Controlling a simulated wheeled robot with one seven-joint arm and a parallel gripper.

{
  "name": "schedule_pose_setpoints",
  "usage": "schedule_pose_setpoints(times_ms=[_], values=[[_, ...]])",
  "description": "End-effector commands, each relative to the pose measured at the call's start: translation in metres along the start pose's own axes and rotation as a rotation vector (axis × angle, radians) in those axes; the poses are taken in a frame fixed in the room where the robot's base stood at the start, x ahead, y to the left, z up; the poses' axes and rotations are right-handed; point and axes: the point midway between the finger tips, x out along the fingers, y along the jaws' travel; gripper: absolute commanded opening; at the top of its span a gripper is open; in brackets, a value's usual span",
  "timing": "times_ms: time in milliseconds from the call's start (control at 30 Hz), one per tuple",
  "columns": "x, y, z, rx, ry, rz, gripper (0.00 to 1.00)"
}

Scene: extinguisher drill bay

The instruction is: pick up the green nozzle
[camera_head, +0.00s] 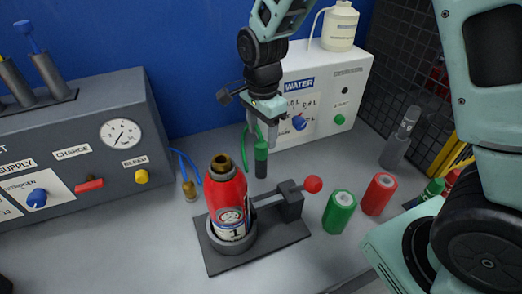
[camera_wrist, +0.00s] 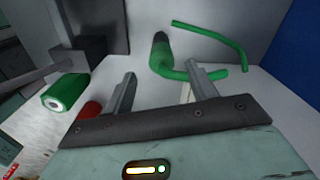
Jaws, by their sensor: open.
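The green nozzle (camera_head: 261,157) stands upright on the bench, with a dark lower end, behind the red extinguisher. A thin green hose (camera_head: 244,147) runs from it towards the white water box. In the wrist view the nozzle (camera_wrist: 161,55) shows beyond the fingertips, roughly between them, with its hose (camera_wrist: 210,74) bending off to the right. My gripper (camera_head: 263,133) is open and points down just above the nozzle. In the wrist view my gripper (camera_wrist: 160,80) has nothing between its fingers, and I see no contact with the nozzle.
The red extinguisher (camera_head: 227,200) stands in a dark clamp base with a red-knobbed lever (camera_head: 312,184). Green (camera_head: 339,212) and red (camera_head: 378,194) cylinders stand to the right. The white water box (camera_head: 325,90) is behind my gripper. A grey supply panel (camera_head: 85,140) fills the left.

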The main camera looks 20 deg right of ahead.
Motion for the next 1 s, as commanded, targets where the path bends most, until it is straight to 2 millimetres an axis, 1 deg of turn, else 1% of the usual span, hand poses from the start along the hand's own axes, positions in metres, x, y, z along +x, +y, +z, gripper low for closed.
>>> schedule_pose_setpoints(times_ms=[167, 300, 400, 667, 700, 767, 800, 833, 867, 1000], values=[[0.020, -0.001, 0.001, 0.001, 0.000, 0.007, 0.57], [0.040, -0.001, 0.001, 0.000, 0.000, 0.006, 0.57], [0.048, -0.002, 0.001, 0.000, 0.001, 0.004, 0.57], [0.051, -0.002, 0.001, 0.000, 0.001, 0.000, 0.57], [0.051, -0.002, 0.001, 0.000, 0.001, 0.000, 0.46], [0.051, -0.002, 0.001, 0.000, 0.001, 0.001, 0.29], [0.051, -0.002, 0.001, 0.000, 0.001, 0.001, 0.18], [0.051, -0.002, 0.001, 0.000, 0.001, 0.001, 0.10], [0.051, -0.002, 0.001, 0.000, 0.001, 0.001, 0.06], [0.050, -0.002, 0.001, 0.000, 0.001, 0.000, 0.06]])
